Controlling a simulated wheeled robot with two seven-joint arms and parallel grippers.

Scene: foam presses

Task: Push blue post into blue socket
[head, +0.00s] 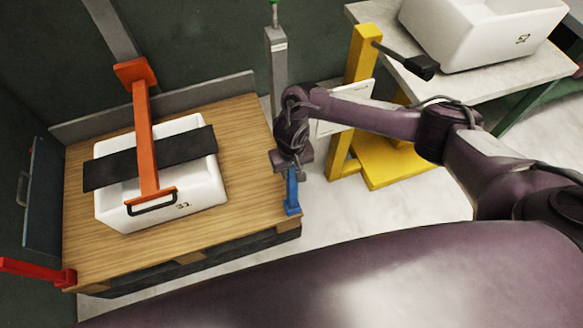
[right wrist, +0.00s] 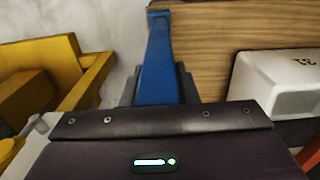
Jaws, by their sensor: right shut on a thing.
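The blue post (head: 291,185) stands roughly upright at the wooden table's right front corner. Its lower end meets a slightly wider blue piece, apparently the blue socket (head: 292,210); I cannot tell how deep it sits. My right gripper (head: 290,170) is shut on the post near its upper part, and the fingers hide that part. In the right wrist view the blue post (right wrist: 156,65) runs away between the grey fingers (right wrist: 158,90) to a wider blue end (right wrist: 158,12) beside the wood. My left gripper is not in view.
The wooden table (head: 245,150) bears a white foam box (head: 205,185) under a black bar (head: 105,172) and an orange arm (head: 145,130). A red post (head: 30,268) juts out at the left front corner. A yellow stand (head: 360,65) is right of my gripper.

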